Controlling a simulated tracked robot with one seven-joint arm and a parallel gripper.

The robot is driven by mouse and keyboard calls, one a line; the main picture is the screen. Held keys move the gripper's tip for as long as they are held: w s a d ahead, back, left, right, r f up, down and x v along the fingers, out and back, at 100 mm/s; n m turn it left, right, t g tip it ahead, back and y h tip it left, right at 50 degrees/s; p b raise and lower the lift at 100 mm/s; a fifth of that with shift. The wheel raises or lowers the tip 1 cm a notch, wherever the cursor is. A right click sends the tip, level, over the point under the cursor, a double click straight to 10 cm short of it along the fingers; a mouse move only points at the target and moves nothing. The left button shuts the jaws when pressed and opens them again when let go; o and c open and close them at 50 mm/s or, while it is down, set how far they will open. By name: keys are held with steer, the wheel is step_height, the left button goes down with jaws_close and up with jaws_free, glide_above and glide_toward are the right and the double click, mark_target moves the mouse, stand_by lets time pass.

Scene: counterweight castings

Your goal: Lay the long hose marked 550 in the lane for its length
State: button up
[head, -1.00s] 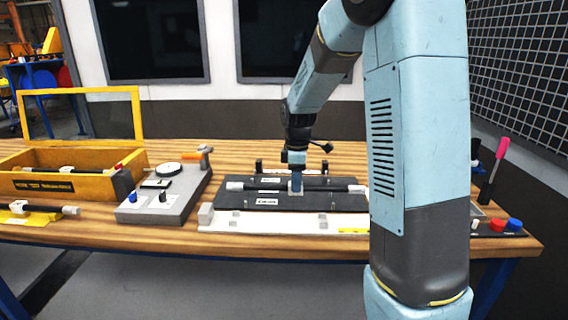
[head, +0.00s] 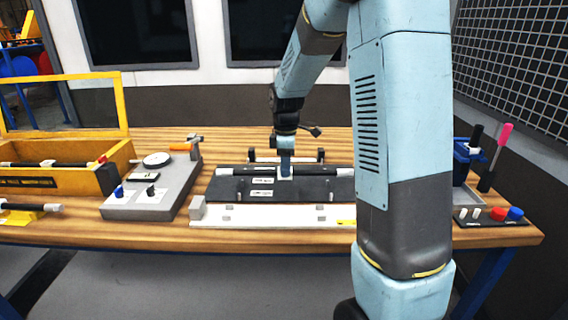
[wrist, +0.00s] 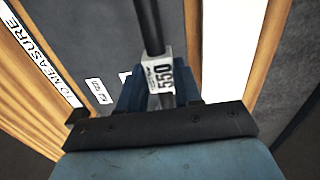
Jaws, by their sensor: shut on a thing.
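My gripper (head: 285,174) is shut on the long black hose (wrist: 149,25), at its white tag marked 550 (wrist: 160,75). The fingers sit on both sides of the tag in the wrist view. In the head view the hose (head: 322,171) lies left to right over the back part of the dark lane board (head: 230,190). I cannot tell whether it touches the board. Two white lane labels show on the board, one (head: 262,180) behind the other (head: 262,194). Their print is too small to read.
A white strip (head: 270,216) lies in front of the board. A grey gauge block (head: 150,200) with a dial stands to the left. A yellow box (head: 112,178) with hoses is at the far left. A blue cup (head: 468,160) and coloured knobs (head: 510,214) are at the right.

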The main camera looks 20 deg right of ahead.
steer(key=shift+f, duration=2.3)
steer(key=shift+f, duration=0.65)
stand_by(0.6)
steer(key=o, duration=1.1)
steer(key=shift+o, duration=0.2)
steer(key=shift+r, duration=0.1)
steer(key=shift+r, duration=3.4)
steer(key=shift+s+r, duration=0.1)
steer(key=s+r+m+t, duration=0.3)
steer(key=s+r+m, duration=0.4)
steer(key=s+r, duration=0.55)
steer(key=s+r+m+t, duration=0.2)
steer(key=s+m, duration=0.5)
steer(key=s, duration=0.8)
steer(key=shift+s+a+r+t, duration=0.15)
steer(key=shift+s+r+t, duration=0.15)
steer(key=shift+r, duration=0.05)
